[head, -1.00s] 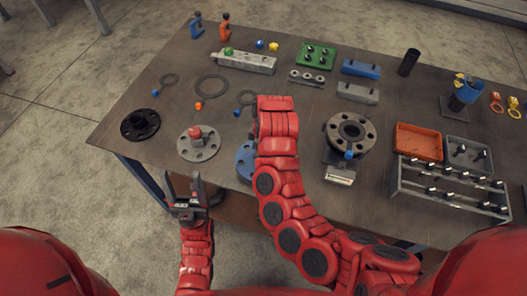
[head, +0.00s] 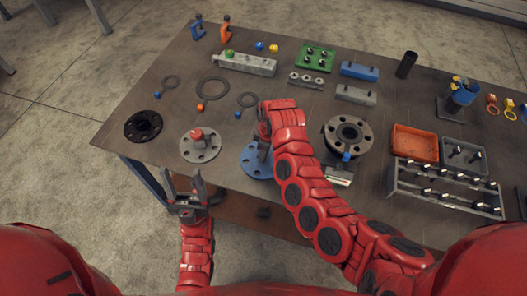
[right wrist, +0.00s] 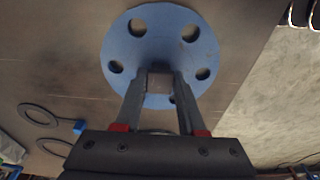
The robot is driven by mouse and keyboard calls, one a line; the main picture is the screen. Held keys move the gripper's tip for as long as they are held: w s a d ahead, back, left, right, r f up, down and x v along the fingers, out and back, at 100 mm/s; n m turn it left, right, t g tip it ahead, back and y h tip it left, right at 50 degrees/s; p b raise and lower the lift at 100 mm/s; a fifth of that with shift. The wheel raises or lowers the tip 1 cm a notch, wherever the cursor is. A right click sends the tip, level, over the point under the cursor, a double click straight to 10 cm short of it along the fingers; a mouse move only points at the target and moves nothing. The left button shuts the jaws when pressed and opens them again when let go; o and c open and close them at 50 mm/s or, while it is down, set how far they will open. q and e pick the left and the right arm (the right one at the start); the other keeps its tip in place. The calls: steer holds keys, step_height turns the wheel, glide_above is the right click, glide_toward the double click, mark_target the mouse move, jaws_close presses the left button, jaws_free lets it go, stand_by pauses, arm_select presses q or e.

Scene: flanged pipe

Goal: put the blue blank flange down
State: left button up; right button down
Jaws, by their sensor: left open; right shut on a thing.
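The blue blank flange (head: 255,162) is a round disc with bolt holes at the table's front edge area, partly hidden by my right arm in the head view. I cannot tell whether the flange touches the table. My left gripper (head: 187,190) is open and empty off the table's front edge.
A grey flange with a red knob (head: 200,145) lies to the left, and a black flange (head: 143,126) further left. A flanged pipe (head: 347,135) stands to the right. Ring gaskets (head: 213,89) lie behind. An orange tray (head: 414,144) stands at the right.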

mark_target(267, 160)
steer(key=shift+f, duration=0.15)
steer(key=shift+c, duration=2.4)
jaws_free()
steer(key=r, duration=0.2)
steer(key=r+b, duration=0.1)
steer(key=r, duration=0.1)
steer(key=r+b, duration=0.1)
steer(key=r, duration=0.1)
steer(key=shift+d+r, duration=0.25)
steer(key=shift+d, duration=0.05)
steer(key=shift+s+d+r+p, duration=0.15)
steer(key=shift+r+p, duration=0.25)
steer(key=shift+r, duration=1.05)
steer(key=shift+s+d+r+p, duration=0.1)
steer(key=shift+d+r+p, duration=0.25)
steer(key=shift+r, duration=1.1)
